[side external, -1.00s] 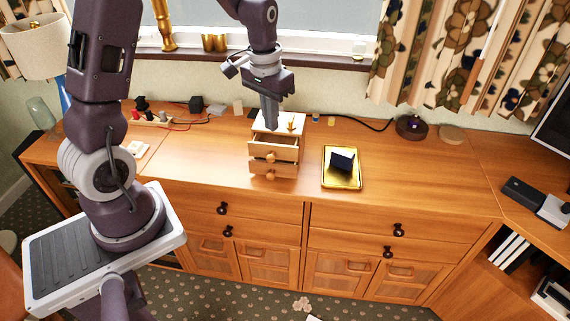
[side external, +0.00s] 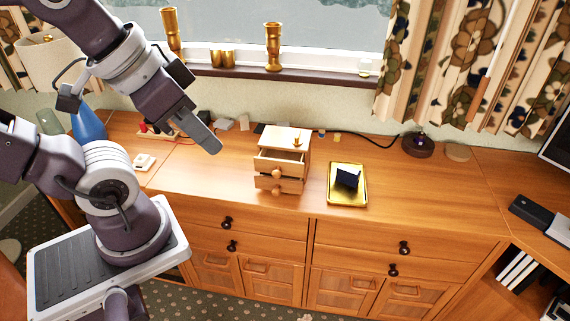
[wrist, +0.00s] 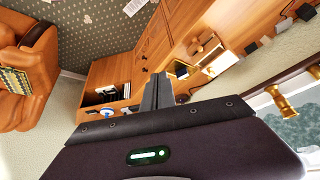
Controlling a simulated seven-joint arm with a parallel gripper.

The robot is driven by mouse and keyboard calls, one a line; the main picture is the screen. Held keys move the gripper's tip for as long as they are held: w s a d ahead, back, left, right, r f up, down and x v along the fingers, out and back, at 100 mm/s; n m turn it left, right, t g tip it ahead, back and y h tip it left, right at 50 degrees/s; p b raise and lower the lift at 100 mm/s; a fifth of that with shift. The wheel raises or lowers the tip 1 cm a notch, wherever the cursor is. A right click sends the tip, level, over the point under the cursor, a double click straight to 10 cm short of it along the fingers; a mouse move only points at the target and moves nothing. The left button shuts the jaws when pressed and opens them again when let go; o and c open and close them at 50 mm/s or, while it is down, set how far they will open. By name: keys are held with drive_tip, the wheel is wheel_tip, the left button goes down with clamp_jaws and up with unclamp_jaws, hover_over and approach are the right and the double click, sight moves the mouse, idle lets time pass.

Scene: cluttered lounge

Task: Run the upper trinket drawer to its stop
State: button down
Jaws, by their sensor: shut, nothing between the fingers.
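The small wooden trinket chest (side external: 300,160) stands on the sideboard, with a pale top. Its upper drawer (side external: 278,170) is pulled out toward the front, and its open inside shows behind the round-knobbed front. Whether it is at its stop cannot be told. The lower drawer (side external: 277,187) below it looks closed. My gripper (side external: 208,142) is shut and empty, raised to the left of the chest and clear of the drawer. Its closed fingers also show in the wrist view (wrist: 157,92).
A gold tray (side external: 347,199) holding a dark box (side external: 347,177) sits right of the chest. A small gold ornament (side external: 297,141) stands on the chest top. A blue vase (side external: 88,124) and lamp are at the left. The sideboard front edge is clear.

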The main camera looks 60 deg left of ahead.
sight(276, 176)
drive_tip(key=c, duration=1.9)
unclamp_jaws()
drive_tip(key=o, duration=0.7)
drive_tip(key=a+f+g+y, duration=0.1)
drive_tip(key=f, duration=0.1)
drive_tip(key=a+f+m+g+y, duration=0.1)
drive_tip(key=a+f+g, duration=0.1)
drive_tip(key=a+f+m+g+y, duration=0.1)
drive_tip(key=g, duration=0.1)
drive_tip(key=shift+w+a+f, duration=0.15)
drive_tip(key=shift+w+f, duration=0.05)
drive_tip(key=shift+f, duration=0.2)
drive_tip(key=w+a+f+m+t+y, duration=0.2)
drive_tip(key=w+a+f+m+y, duration=0.6)
drive_tip(key=w+f+m+y, duration=0.45)
wheel_tip(276, 176, down, 13)
drive_tip(key=w+d+m+t+h, duration=0.3)
drive_tip(key=m+t, duration=0.7)
drive_tip(key=m, duration=0.3)
drive_tip(key=x, duration=0.6)
drive_tip(key=shift+s+a+r, duration=0.1)
drive_tip(key=shift+s+r, duration=0.05)
drive_tip(key=shift+s, duration=0.05)
drive_tip(key=shift+w+a, duration=0.4)
clamp_jaws()
